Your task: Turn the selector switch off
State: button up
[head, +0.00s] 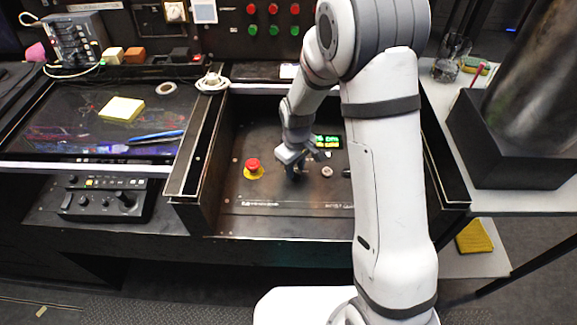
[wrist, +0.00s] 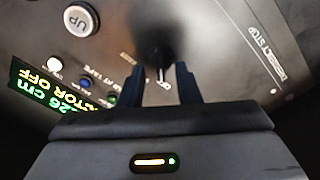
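The selector switch is a dark round knob (wrist: 158,42) in the wrist view, seen blurred just beyond my fingertips, with a short white line at its near edge. My gripper (wrist: 160,72) has its two dark fingers apart, one on each side of the knob's near end. I cannot tell whether they touch it. Small lettering by the knob is partly covered by the fingers.
A red mushroom button (head: 253,164) stands close left of my gripper. Raised dark walls flank the panel.

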aim_at(295, 171)
notch_tip(295, 171, up, 8)
jog(key=shift+f, duration=0.1)
dwell(0.4)
dwell(0.4)
